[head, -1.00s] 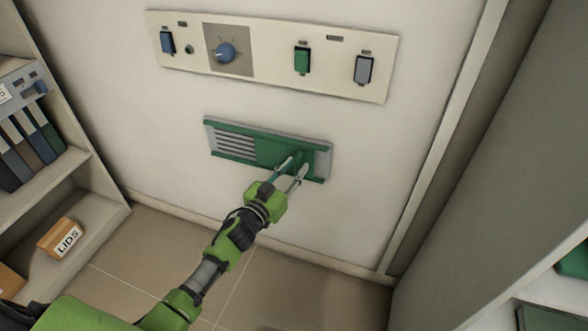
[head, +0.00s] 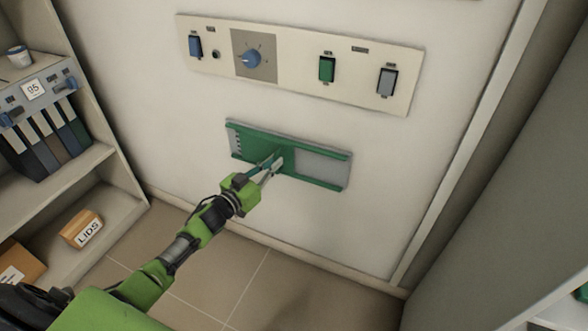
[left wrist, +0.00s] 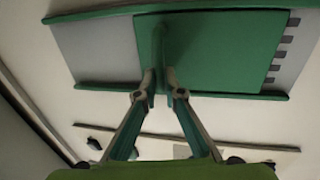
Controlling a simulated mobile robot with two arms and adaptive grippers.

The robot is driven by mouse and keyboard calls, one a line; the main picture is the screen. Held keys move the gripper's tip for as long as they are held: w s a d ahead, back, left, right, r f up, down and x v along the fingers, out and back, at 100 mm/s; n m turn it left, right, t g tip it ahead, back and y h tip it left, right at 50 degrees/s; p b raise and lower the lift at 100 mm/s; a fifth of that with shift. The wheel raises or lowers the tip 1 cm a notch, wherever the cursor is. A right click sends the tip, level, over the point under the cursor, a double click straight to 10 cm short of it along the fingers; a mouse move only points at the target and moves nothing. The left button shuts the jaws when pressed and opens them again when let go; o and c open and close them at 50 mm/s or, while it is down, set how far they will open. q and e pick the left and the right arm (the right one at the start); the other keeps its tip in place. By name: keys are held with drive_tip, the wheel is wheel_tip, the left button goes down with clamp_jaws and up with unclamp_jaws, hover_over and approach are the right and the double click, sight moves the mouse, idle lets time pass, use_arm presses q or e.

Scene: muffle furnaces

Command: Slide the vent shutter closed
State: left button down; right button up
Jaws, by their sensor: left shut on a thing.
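The vent is set low in the wall, with green rails (head: 318,183) above and below. Its green shutter plate (head: 256,146) stands toward the left, covering most of the slots. A narrow strip of slots (head: 236,143) shows at the left edge; in the left wrist view the slot ends (left wrist: 282,47) show at the right. Grey backing (head: 320,166) is bare on the right. My left gripper (head: 272,164) is shut on the shutter's upright green handle (left wrist: 159,48), with its fingertips (left wrist: 163,80) on either side of it. My right gripper is not in view.
A control panel (head: 300,88) with a blue knob (head: 248,58) and several switches is on the wall above the vent. Shelves (head: 110,160) with a LIDS box (head: 82,229) stand at left. A grey cabinet side (head: 510,200) is at right.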

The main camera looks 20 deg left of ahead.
sight(269, 150)
use_arm(q)
drive_tip(key=a, duration=0.4)
drive_tip(key=shift+w+a, duration=0.1)
drive_tip(key=shift+a, duration=0.3)
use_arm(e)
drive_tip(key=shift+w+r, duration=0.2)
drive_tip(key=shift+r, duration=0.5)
use_arm(q)
drive_tip(key=c, duration=2.1)
unclamp_jaws()
drive_tip(key=shift+a, duration=0.15)
drive_tip(key=shift+c, duration=0.2)
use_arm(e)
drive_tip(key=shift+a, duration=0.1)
use_arm(q)
drive_tip(key=v, duration=1.2)
